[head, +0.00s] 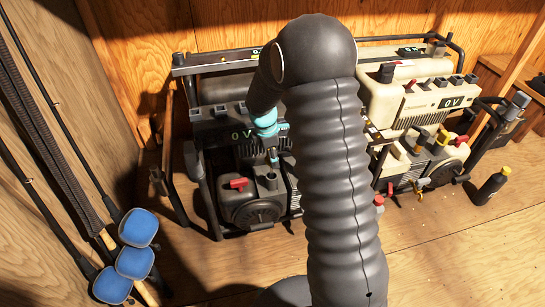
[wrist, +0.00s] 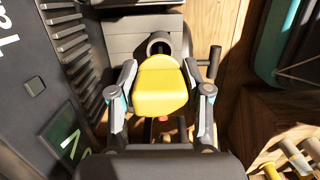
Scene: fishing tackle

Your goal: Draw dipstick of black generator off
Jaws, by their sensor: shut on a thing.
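The black generator (head: 255,212) stands on the floor left of centre in the head view, inside its dark tube frame. My gripper (head: 273,157) points down at its right part, partly hidden by my own arm. In the wrist view, my gripper (wrist: 160,75) has one finger on each side of the yellow dipstick handle (wrist: 160,92) and is shut on it. The dipstick's rod is hidden under the handle, so I cannot tell how deep it sits. A display (wrist: 66,138) on the dark housing shows at the lower left of the wrist view.
A cream generator (head: 425,100) stands to the right, with a dark bottle (head: 490,186) beside it. Fishing rods with blue ends (head: 135,262) lean at the left wall. The wooden floor (head: 450,250) in front is clear at the right.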

